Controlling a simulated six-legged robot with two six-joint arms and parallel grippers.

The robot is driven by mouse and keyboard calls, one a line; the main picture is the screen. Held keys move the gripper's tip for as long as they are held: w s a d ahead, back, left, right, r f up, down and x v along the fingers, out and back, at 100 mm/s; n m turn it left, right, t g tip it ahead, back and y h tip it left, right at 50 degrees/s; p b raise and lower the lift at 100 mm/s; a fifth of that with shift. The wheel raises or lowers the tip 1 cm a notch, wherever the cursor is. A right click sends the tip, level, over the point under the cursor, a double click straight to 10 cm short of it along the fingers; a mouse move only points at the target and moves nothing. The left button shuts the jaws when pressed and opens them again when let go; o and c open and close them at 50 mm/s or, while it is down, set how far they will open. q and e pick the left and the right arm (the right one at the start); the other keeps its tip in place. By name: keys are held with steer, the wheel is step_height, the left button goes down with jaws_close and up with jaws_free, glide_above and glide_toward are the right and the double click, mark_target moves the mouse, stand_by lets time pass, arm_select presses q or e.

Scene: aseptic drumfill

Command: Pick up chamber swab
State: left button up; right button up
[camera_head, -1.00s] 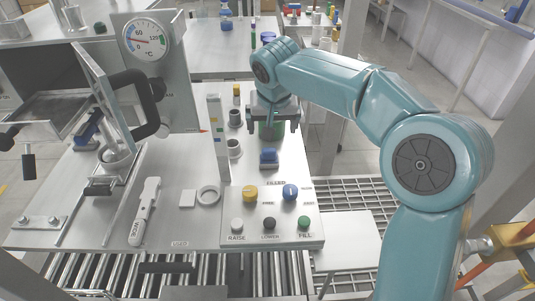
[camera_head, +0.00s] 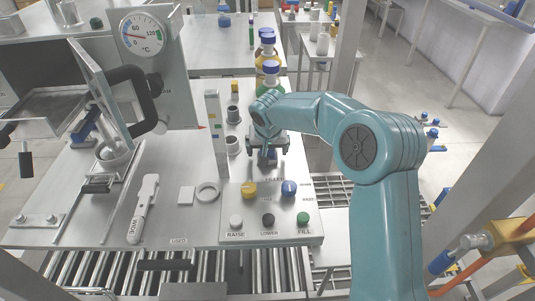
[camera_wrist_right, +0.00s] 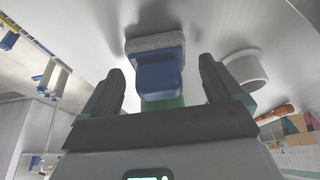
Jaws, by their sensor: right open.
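The chamber swab, which I take to be the blue block with a grey pad, shows in the wrist view (camera_wrist_right: 158,78) between the two fingers. In the head view the blue swab (camera_head: 268,156) is partly hidden on the steel worktop, behind the control box. My right gripper (camera_head: 267,150) comes down over it, with its jaws open. In the wrist view the fingers of the right gripper (camera_wrist_right: 162,82) stand apart on both sides of the blue block, with gaps visible. My left gripper is not in view.
A control box (camera_head: 287,232) with knobs and buttons stands just in front of the swab. Grey cups (camera_head: 232,146) and an upright post (camera_head: 216,134) are to its left.

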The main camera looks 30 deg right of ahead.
steer(key=shift+w+f, duration=0.1)
steer(key=shift+f, duration=0.1)
steer(key=c, duration=1.3)
steer(key=shift+o, duration=0.2)
step_height(320, 180, up, 20)
steer(key=p, duration=0.3)
steer(key=o, duration=0.6)
steer(key=c, duration=0.4)
steer(key=shift+o, duration=0.2)
